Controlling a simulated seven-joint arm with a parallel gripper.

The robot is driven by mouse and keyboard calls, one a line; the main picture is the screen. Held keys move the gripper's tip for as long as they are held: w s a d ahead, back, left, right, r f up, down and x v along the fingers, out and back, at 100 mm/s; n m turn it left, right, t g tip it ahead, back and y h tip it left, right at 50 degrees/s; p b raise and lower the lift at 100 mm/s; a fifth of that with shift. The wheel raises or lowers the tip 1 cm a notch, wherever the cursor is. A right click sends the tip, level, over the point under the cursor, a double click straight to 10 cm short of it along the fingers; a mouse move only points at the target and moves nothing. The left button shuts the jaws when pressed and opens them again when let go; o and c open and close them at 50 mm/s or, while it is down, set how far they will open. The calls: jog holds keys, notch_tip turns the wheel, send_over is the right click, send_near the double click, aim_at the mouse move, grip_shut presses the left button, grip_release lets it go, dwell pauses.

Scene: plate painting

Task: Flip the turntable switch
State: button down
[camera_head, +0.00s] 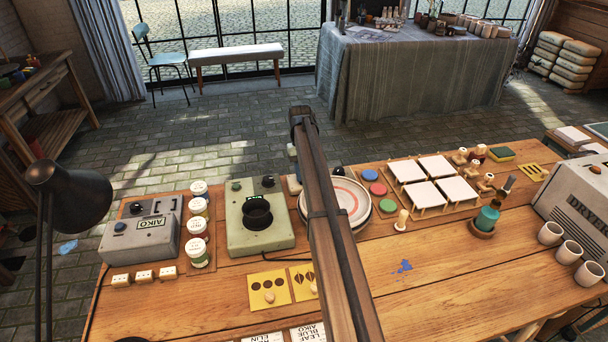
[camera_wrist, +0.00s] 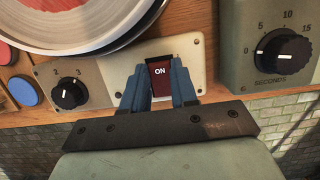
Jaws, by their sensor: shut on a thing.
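The turntable switch (camera_wrist: 159,82) is a dark red rocker marked ON, set in a pale plate on the turntable's front in the wrist view. My gripper (camera_wrist: 159,66) has its two blue-grey fingers on either side of the switch, closed on it. The turntable (camera_wrist: 85,18) carries a plate with a red centre above the switch. In the head view the turntable (camera_head: 352,200) shows partly behind my arm. My gripper and the switch are hidden there.
In the wrist view a black dial (camera_wrist: 68,93) sits left of the switch and a seconds timer (camera_wrist: 281,55) right. In the head view a green-grey device (camera_head: 258,238) stands left of the turntable; white tiles (camera_head: 435,166) lie on a rack right. The front right tabletop (camera_head: 480,290) is clear.

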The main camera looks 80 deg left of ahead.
jog(key=shift+a+h, duration=0.1)
jog(key=shift+h, duration=0.2)
jog(key=c, duration=0.9)
grip_release()
jog(key=shift+r, duration=0.1)
jog(key=v, duration=1.2)
